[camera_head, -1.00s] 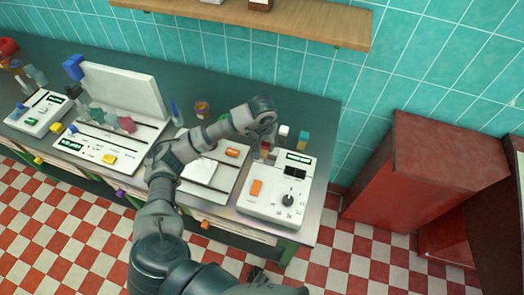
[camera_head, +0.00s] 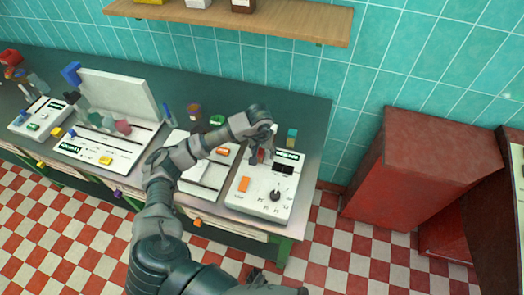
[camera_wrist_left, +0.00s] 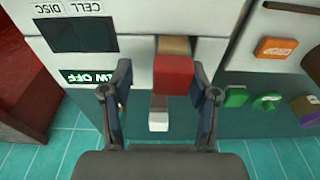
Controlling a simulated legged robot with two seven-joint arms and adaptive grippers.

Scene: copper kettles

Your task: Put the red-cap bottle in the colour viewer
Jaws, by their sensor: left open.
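The red-cap bottle (camera_wrist_left: 173,76) is between the two spread fingers of my left gripper (camera_wrist_left: 162,78) in the left wrist view, with gaps on both sides. In the head view my left gripper (camera_head: 262,154) is low at the back edge of the white instrument with a dial, which looks like the colour viewer (camera_head: 258,196). The red cap (camera_head: 254,157) shows only in part there.
A white-cap bottle (camera_wrist_left: 158,118) stands close to the red one, and a teal-topped bottle (camera_head: 291,135) stands behind the viewer. Another white instrument (camera_head: 205,175) is left of the viewer. A red cabinet (camera_head: 425,165) is right of the bench.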

